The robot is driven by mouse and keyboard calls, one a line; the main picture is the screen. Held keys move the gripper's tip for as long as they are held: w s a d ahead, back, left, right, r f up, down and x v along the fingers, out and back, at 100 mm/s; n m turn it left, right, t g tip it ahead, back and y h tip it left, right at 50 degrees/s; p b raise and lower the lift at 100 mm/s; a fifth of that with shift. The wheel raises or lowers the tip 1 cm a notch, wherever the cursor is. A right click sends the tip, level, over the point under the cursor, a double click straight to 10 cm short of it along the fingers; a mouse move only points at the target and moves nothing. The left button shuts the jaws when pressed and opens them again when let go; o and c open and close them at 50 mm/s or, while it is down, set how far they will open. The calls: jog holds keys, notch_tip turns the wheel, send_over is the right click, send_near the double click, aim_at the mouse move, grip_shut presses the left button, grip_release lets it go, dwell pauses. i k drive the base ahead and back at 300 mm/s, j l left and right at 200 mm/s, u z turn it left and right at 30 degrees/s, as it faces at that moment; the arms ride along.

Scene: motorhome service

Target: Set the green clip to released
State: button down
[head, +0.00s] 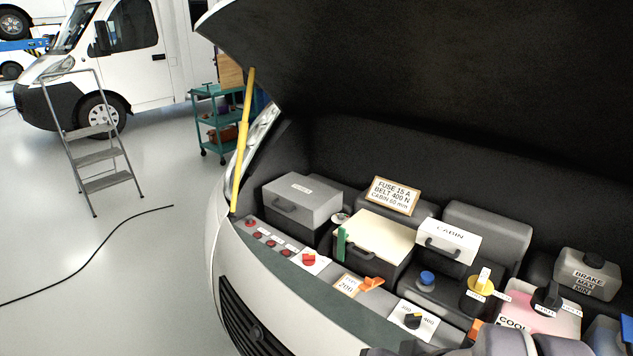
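The green clip (341,243) is a narrow upright tab at the front left edge of a dark box with a cream lid (376,235). It stands against the box's front, by the lid's edge. Its foot and the way it is latched are too small to tell. Grey and dark rounded parts at the bottom edge look like my own arm. No gripper fingers show, and nothing of mine is near the clip.
Around the clip are a grey-lidded box (302,200), a red knob (309,259), an orange lever (371,283), a blue cap (427,278) and a white CABIN box (448,240). A yellow prop rod (243,140) holds the hood (430,70) overhead. Open floor lies left.

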aim_at(342, 235)
jog(key=i+j+z, duration=0.2)
jog(key=i+j, duration=0.2)
jog(key=j, duration=0.25)
jog(key=i+j+z, duration=0.1)
jog(key=j, duration=0.25)
jog(key=i+j, duration=0.2)
jog(key=j, duration=0.15)
jog(key=i+z, duration=0.05)
